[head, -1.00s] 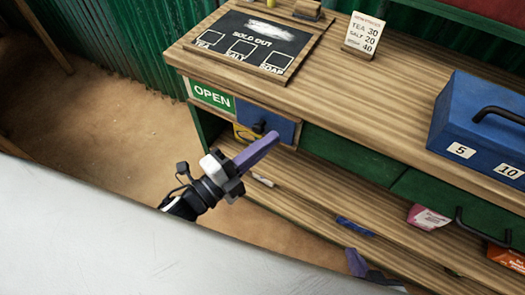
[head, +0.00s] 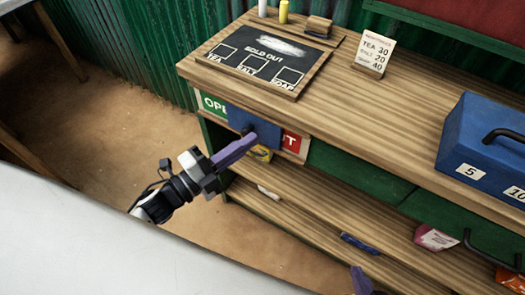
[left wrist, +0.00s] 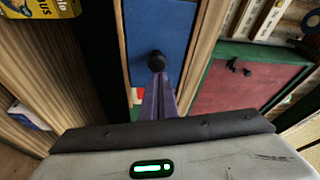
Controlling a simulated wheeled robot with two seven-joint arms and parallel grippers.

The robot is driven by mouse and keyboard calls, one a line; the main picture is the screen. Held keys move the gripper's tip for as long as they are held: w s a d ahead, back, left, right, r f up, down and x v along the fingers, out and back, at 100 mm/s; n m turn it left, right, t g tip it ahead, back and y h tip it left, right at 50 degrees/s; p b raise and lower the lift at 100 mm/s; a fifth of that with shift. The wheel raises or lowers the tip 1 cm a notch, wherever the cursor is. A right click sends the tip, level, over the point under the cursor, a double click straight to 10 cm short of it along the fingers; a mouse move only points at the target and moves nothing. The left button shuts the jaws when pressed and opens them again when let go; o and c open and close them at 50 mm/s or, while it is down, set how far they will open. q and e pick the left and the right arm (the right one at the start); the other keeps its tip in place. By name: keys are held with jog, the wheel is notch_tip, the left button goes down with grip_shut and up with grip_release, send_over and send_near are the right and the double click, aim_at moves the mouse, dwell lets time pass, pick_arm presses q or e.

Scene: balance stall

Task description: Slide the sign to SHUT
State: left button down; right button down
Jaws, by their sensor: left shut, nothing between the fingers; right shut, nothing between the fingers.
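The sign is a strip on the counter's front with a blue sliding panel (head: 262,127) that has a black knob (head: 247,129). To its left the green part (head: 212,105) shows "OPE". To its right the red part (head: 294,142) shows "UT". The panel covers the middle letters. My left gripper (head: 251,138) is shut and empty, with its purple fingertips at the knob. In the left wrist view the fingertips meet the knob (left wrist: 156,62), apparently touching it. My right gripper (head: 362,283) shows only as purple fingers at the bottom edge.
A blue cash box (head: 480,140) is at the right. A lower shelf (head: 310,215) holds several small goods, with a yellow packet (head: 261,153) just behind my left fingers.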

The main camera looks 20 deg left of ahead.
aim_at(240, 115)
pick_arm(q)
jog(key=a, duration=0.3)
jog(key=w+a, duration=0.1)
jog(key=a, duration=0.2)
jog(key=w+a+b, duration=0.1)
jog(key=a, duration=0.2)
jog(key=shift+a, duration=0.8)
jog(key=shift+r, duration=0.1)
jog(key=shift+d+r+p, duration=0.15)
jog(key=shift+d+p, duration=0.2)
jog(key=d, duration=0.1)
jog(key=d+p, duration=0.1)
jog(key=d+r, duration=0.1)
jog(key=shift+s+p, duration=0.3)
jog(key=shift+p, duration=0.1)
jog(key=v, duration=1)
jog(key=shift+s+d+f+b, duration=0.15)
jog(key=shift+d+f+b, duration=0.2)
jog(key=shift+b, duration=0.1)
